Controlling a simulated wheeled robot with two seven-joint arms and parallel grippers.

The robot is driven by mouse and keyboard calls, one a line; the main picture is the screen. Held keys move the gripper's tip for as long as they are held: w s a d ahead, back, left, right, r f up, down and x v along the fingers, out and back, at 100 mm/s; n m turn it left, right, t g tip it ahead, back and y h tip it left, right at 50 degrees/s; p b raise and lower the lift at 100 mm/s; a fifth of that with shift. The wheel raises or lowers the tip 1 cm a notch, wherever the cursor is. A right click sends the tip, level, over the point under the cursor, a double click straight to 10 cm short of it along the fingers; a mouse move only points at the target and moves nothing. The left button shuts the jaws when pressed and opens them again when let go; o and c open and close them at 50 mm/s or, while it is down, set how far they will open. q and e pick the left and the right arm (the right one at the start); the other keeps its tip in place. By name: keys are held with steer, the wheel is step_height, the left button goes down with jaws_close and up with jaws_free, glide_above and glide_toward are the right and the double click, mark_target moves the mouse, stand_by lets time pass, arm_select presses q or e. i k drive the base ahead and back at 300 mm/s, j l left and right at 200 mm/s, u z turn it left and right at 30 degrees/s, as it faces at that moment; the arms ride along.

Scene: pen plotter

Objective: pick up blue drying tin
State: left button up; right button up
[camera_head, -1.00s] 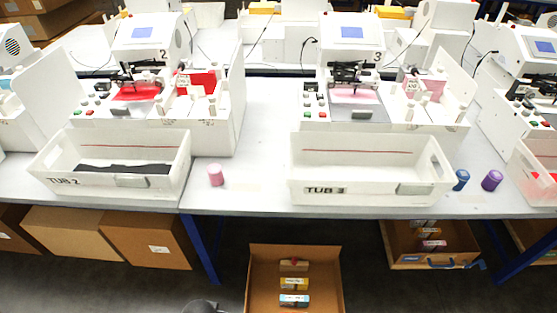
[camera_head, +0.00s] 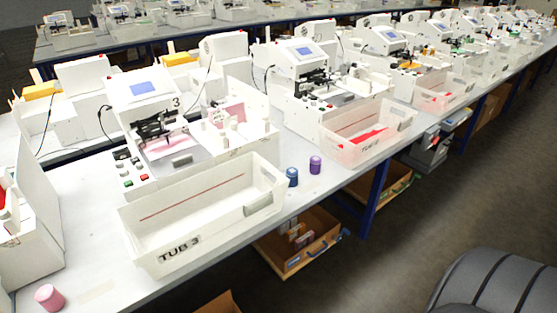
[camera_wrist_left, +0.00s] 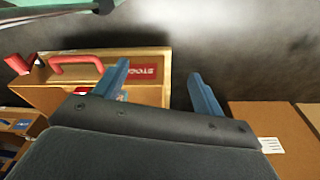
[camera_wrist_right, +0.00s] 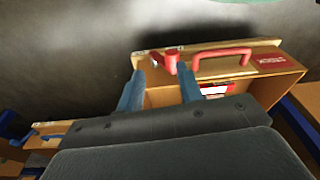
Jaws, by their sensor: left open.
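The blue drying tin (camera_head: 292,177) is a small blue cylinder standing upright on the white bench near its front edge, just right of the tub marked TUB 3 (camera_head: 190,235). A purple tin (camera_head: 315,164) stands close to its right, apart from it. Neither gripper shows in the head view. My left gripper (camera_wrist_left: 158,75) is open and empty in the left wrist view. My right gripper (camera_wrist_right: 161,80) also has its fingers apart with nothing between them. Both wrist views look toward the floor and wooden boxes, and no tin shows there.
A pink tin (camera_head: 48,297) stands at the bench's left front. A pinkish tub (camera_head: 365,148) with red material stands right of the purple tin. White plotter machines line the bench behind. Below the bench is a wooden box (camera_head: 290,262). Open floor lies to the right.

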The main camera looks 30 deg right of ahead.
mark_target(291, 173)
steer(key=z, duration=1.15)
steer(key=i+l+u, duration=0.15)
steer(key=l, duration=0.45)
steer(key=i+l+u, duration=0.15)
steer(key=l, duration=0.45)
steer(key=l+u, duration=0.15)
steer(key=l, duration=0.5)
